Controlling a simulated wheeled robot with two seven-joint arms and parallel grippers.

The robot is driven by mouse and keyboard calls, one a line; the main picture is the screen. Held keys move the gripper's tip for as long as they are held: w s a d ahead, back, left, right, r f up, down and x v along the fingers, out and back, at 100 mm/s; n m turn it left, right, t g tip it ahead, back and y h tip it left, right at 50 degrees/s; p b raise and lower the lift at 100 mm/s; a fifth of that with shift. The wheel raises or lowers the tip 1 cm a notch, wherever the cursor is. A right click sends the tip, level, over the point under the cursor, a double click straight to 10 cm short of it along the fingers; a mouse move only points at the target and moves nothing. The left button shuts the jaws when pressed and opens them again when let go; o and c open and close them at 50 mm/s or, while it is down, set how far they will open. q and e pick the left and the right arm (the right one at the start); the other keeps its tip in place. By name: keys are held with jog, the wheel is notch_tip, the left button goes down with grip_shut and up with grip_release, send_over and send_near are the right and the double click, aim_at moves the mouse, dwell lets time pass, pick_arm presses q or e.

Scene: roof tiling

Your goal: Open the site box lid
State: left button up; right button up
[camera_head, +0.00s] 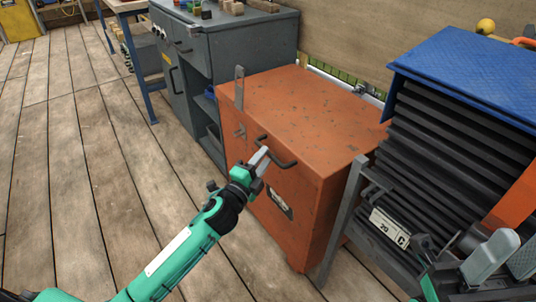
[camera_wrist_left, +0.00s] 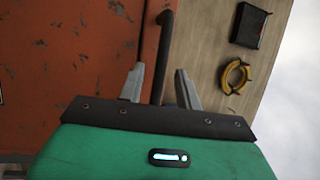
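The orange site box (camera_head: 290,205) stands on the deck with its scuffed lid (camera_head: 300,103) down. A dark bar handle (camera_head: 284,163) is at the upper front; it also shows in the left wrist view (camera_wrist_left: 165,45). A grey hasp strap (camera_head: 239,88) sticks up at the lid's left front, above a small staple (camera_head: 240,131). My left gripper (camera_head: 262,157) is at the handle. In the left wrist view its fingers (camera_wrist_left: 160,88) are apart, with the bar between them and gaps visible. My right gripper (camera_head: 505,262) is at the lower right, fingers apart and empty.
A grey cabinet (camera_head: 250,45) stands close behind the box, to the left. A stack of dark tiles (camera_head: 440,130) under a blue cover (camera_head: 470,65) is close on the right, with a grey metal frame (camera_head: 345,220) beside the box. Plank floor (camera_head: 80,150) on the left is clear.

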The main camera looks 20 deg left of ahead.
pick_arm(q)
jog(key=shift+x, duration=1.6)
grip_shut()
